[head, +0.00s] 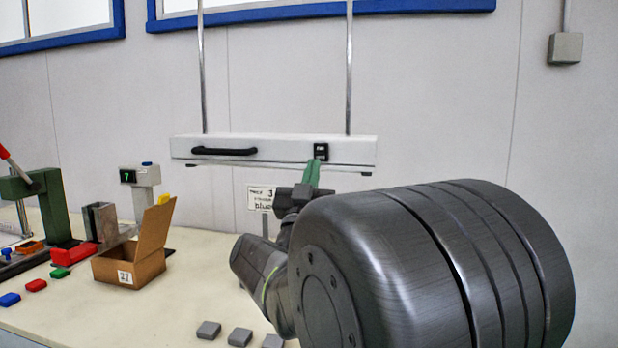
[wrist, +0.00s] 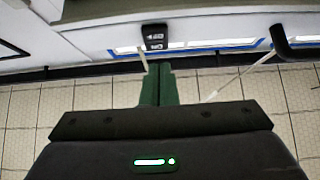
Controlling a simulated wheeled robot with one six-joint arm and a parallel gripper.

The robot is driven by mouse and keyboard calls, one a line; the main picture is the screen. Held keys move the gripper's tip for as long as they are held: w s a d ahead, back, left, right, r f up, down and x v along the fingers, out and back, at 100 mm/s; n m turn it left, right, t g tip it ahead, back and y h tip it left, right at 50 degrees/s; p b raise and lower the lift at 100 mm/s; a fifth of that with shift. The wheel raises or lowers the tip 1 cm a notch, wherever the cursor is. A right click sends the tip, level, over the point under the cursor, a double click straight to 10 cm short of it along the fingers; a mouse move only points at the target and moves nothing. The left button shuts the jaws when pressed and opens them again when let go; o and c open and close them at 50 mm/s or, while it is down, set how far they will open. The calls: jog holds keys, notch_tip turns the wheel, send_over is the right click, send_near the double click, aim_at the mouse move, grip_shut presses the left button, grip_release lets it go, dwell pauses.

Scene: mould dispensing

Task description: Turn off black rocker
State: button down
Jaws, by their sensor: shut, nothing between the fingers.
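The black rocker (head: 321,152) is a small switch with pale markings on the front of a white hanging bar (head: 285,150). It also shows in the wrist view (wrist: 155,38), just beyond my fingertips. My gripper (head: 313,165) has green fingers, which are closed together and empty. In the head view the fingertips overlap the lower edge of the rocker. In the wrist view a small gap shows between the fingertips (wrist: 158,66) and the rocker. I cannot tell for sure whether they touch, or which way the rocker is tipped.
A black handle (head: 224,151) is on the same bar, left of the rocker. Two metal rods hold the bar above the table (head: 190,262). A sign (head: 262,197) stands below it. An open cardboard box (head: 128,268) and several coloured blocks are at the left.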

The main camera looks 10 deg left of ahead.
jog(key=w+f+b+v, duration=0.1)
jog(key=v, duration=0.9)
jog(key=shift+f, duration=0.35)
jog(key=shift+w+r, duration=0.1)
jog(key=shift+w, duration=0.05)
